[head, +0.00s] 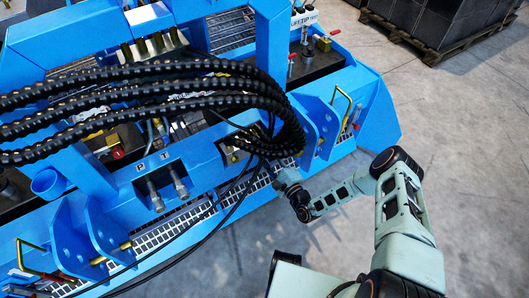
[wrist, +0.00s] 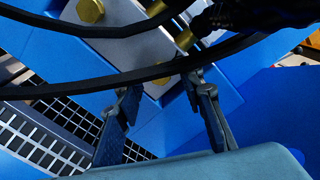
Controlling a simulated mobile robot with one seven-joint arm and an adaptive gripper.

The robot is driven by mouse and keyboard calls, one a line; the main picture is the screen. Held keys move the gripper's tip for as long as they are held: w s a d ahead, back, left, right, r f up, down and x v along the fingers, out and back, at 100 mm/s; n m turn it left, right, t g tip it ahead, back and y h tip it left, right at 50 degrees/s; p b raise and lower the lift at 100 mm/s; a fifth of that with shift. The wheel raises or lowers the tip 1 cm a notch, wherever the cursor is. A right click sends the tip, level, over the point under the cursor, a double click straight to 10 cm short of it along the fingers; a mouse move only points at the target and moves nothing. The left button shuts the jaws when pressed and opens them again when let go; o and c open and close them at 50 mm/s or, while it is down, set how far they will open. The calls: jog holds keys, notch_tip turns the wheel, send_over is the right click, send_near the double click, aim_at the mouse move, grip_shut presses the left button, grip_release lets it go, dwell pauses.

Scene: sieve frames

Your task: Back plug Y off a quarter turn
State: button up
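No letter Y is readable in either view, so I cannot tell which plug is Y. In the wrist view brass plugs sit on a grey block (wrist: 135,48) on the blue frame: one at upper left (wrist: 90,11), one at the top middle (wrist: 155,8) and one at right (wrist: 185,40). A small brass piece (wrist: 161,80) shows between my fingertips, partly behind a black cable. My gripper (wrist: 160,88) is open, its two fingers apart with nothing seen held. In the head view my gripper (head: 284,178) is at the blue frame's front edge, below the hose bundle; its fingers are hard to make out.
Thick black hoses (head: 150,88) arch over the blue frame (head: 370,98). Thin black cables (wrist: 150,75) cross just in front of my fingertips. A panel with two grey couplings (head: 165,187) is left of my gripper. Grey floor (head: 460,150) is clear at right.

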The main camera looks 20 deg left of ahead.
jog(key=v, duration=0.7)
jog(key=shift+w+r, duration=0.1)
